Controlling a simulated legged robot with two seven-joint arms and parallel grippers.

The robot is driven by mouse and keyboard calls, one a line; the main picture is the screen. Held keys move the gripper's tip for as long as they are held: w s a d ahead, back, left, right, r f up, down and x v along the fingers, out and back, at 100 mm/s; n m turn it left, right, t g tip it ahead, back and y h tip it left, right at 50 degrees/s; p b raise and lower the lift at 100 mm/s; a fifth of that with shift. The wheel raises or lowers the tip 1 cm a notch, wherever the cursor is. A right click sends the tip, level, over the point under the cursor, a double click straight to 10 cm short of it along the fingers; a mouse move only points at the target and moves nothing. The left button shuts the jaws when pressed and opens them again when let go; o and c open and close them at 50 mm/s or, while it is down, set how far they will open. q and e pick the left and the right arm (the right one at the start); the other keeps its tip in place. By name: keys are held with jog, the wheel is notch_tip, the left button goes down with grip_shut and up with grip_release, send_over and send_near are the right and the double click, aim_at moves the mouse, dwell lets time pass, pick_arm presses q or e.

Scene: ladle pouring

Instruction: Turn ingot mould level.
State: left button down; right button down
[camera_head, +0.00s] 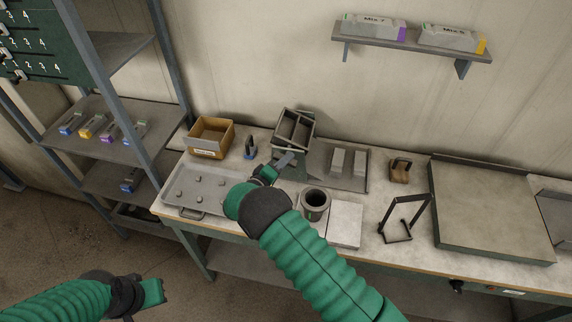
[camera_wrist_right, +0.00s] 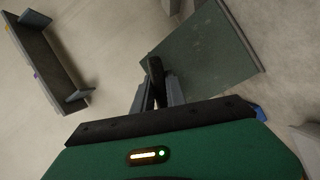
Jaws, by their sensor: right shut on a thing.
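The ingot mould (camera_head: 294,130) is a grey box with a divider and two compartments. In the head view it is tilted, its open side facing me, near the back of the bench. My right gripper (camera_head: 286,161) is shut on the mould's handle just in front of it. In the right wrist view the right gripper (camera_wrist_right: 157,90) is shut on a dark handle (camera_wrist_right: 154,70), beside the mould's flat grey-green face (camera_wrist_right: 205,60). My left gripper (camera_head: 152,292) is at the lower left, over the floor and away from the bench; its finger opening is not clear.
A grey tray (camera_head: 336,179) with two pale bars lies right of the mould. A dark cup (camera_head: 314,205) stands in front. A cardboard box (camera_head: 192,140), a blue-marked block (camera_head: 250,148) and a tray with knobs (camera_head: 177,196) are left. A wall shelf (camera_head: 412,44) hangs above.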

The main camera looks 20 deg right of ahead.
jog(key=shift+a+f+n+h+b, duration=0.15)
jog(key=shift+n+h+b, duration=0.25)
jog(key=shift+n+b, duration=0.45)
jog(key=shift+w+n+t+h+b, duration=0.1)
jog(key=shift+n+t+h+b, duration=0.25)
jog(key=shift+n, duration=0.7)
jog(key=shift+r, duration=0.2)
